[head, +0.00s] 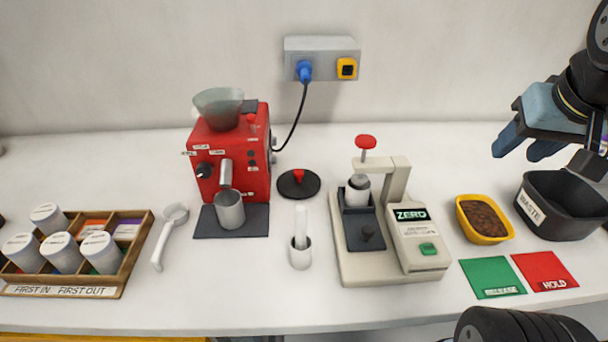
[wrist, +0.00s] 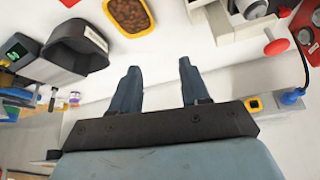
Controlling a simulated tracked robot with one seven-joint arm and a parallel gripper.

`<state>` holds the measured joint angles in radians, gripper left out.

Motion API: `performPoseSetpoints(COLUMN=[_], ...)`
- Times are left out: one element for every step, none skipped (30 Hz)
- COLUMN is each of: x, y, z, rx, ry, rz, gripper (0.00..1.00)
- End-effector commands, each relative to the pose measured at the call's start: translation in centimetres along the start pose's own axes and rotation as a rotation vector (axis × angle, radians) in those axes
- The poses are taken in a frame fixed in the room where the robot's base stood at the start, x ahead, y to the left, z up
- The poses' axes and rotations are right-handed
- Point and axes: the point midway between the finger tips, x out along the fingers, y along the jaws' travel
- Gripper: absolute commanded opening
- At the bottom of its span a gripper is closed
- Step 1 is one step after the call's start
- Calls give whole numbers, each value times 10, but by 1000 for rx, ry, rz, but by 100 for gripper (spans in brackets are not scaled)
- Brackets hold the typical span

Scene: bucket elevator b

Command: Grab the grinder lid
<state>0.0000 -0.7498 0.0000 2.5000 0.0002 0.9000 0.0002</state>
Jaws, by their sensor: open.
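The grinder lid, a round black disc with a red knob (head: 298,184), lies flat on the white counter, right of the red grinder (head: 240,155). The grinder has a smoky, open-topped hopper (head: 219,108). My gripper (head: 520,150) is at the far right of the head view, above the counter near the waste bin, far from the lid. In the wrist view my gripper's two fingers (wrist: 158,66) stand apart with nothing between them.
A beige press-like device with a red knob (head: 365,142) stands between lid and gripper. Near my gripper are a yellow bean tray (head: 484,219) and a black waste bin (head: 565,205). A white cup (head: 300,252) holding a white stick is just in front of the lid.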

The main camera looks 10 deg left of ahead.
Motion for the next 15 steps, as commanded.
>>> performPoseSetpoints(x=[0,1,2,4,7,10,14,18,24,29,34,41,47,52,59], y=[0,-1,-1,-2,-3,-5,-11,-13,-16,-18,-20,-23,-25,-27,-30], z=[-1,-1,-3,-4,-6,-9,-11,-14,-18,-21,-24,-29,-32,-35,-39], rx=[4,9,20,32,48,76,99,126,169,203,239,289,327,363,413], ry=[-2,-5,-12,-20,-29,-45,-60,-76,-101,-122,-142,-170,-191,-212,-240], rz=[-2,-4,-9,-15,-22,-32,-43,-53,-68,-79,-90,-104,-113,-122,-132], gripper=[51,54,54,54,54,54,54,54,54,54,54,54,54,54,54])
